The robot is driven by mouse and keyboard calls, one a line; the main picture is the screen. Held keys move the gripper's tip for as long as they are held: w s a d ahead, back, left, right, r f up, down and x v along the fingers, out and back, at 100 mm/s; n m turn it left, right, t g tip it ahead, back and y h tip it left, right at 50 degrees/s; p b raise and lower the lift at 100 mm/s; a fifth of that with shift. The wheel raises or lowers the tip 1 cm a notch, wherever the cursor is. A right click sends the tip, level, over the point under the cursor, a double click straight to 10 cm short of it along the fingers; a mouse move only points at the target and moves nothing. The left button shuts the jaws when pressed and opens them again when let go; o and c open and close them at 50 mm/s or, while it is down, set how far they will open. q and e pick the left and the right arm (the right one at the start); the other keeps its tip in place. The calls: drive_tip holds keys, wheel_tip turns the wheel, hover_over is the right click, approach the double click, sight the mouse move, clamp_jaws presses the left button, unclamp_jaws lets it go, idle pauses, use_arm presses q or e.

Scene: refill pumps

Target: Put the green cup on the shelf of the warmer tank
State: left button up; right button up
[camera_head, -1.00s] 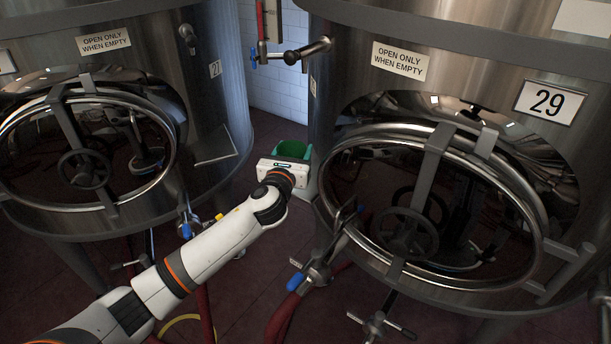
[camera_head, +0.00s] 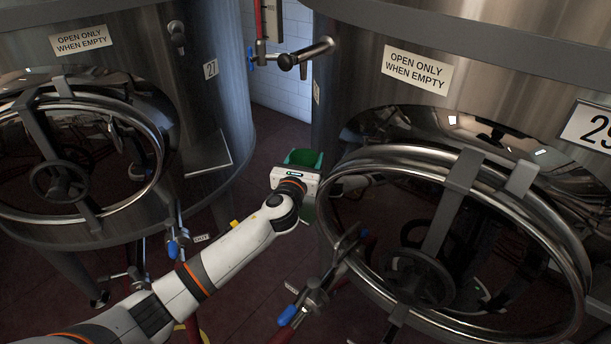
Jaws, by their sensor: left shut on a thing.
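The green cup (camera_head: 304,157) is in the gap between the two steel tanks, held upright or nearly so. My left gripper (camera_head: 297,175) reaches in from the lower left and is shut on the cup. Its white body hides the fingertips and much of the cup. The left tank (camera_head: 222,110), marked 27, has a small flat shelf (camera_head: 209,160) on its side, left of the cup, and it looks empty. The right tank (camera_head: 345,75) has a cut-off number plate. I cannot tell which tank is warmer. My right gripper is not in view.
Round hatches with handwheels jut from the left tank (camera_head: 60,182) and right tank (camera_head: 422,277). The right hatch rim is close to my left gripper. A valve (camera_head: 290,60) sticks out above the gap. Blue-handled valves (camera_head: 287,315) stand low. Floor shows in the gap.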

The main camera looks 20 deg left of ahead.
use_arm(q)
wheel_tip(320, 180, down, 4)
drive_tip(key=shift+w+r+b, duration=0.1)
drive_tip(key=shift+b, duration=0.5)
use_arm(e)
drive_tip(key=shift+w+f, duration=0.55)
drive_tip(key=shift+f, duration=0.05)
use_arm(q)
drive_tip(key=shift+f, duration=0.3)
drive_tip(key=o, duration=1)
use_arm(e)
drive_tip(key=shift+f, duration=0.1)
use_arm(q)
drive_tip(key=shift+r, duration=0.1)
